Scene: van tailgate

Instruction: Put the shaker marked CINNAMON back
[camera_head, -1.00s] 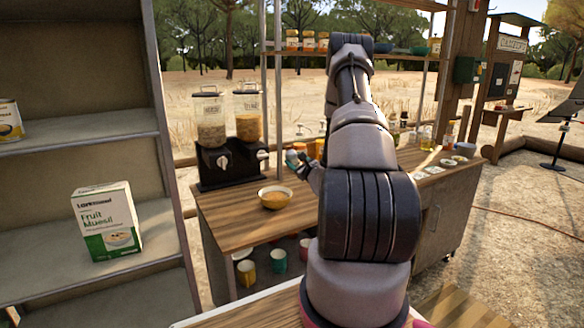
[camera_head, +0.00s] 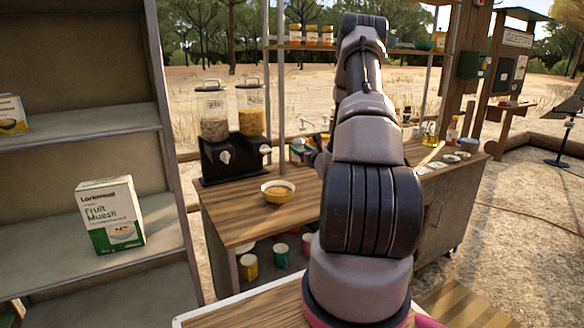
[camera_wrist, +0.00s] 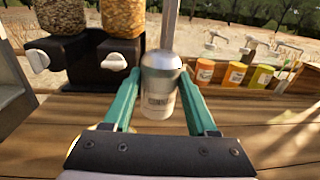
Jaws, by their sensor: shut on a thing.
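A shaker (camera_wrist: 160,92) with a grey metal dome top and a pale body stands upright between the two teal fingers of my gripper (camera_wrist: 160,76) in the wrist view. My gripper is shut on it. The small print on its body is too blurred to read. The wooden counter (camera_wrist: 70,118) lies beneath it; I cannot tell whether its base touches the wood. In the head view my arm hides the shaker and most of my gripper.
Orange and yellow-green containers (camera_wrist: 234,74) stand in a row at the right in the wrist view. A black two-jar dispenser (camera_head: 232,158) stands at the counter's left back. A yellow bowl (camera_head: 277,192) sits in front of it. Jars (camera_head: 312,36) line a high shelf.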

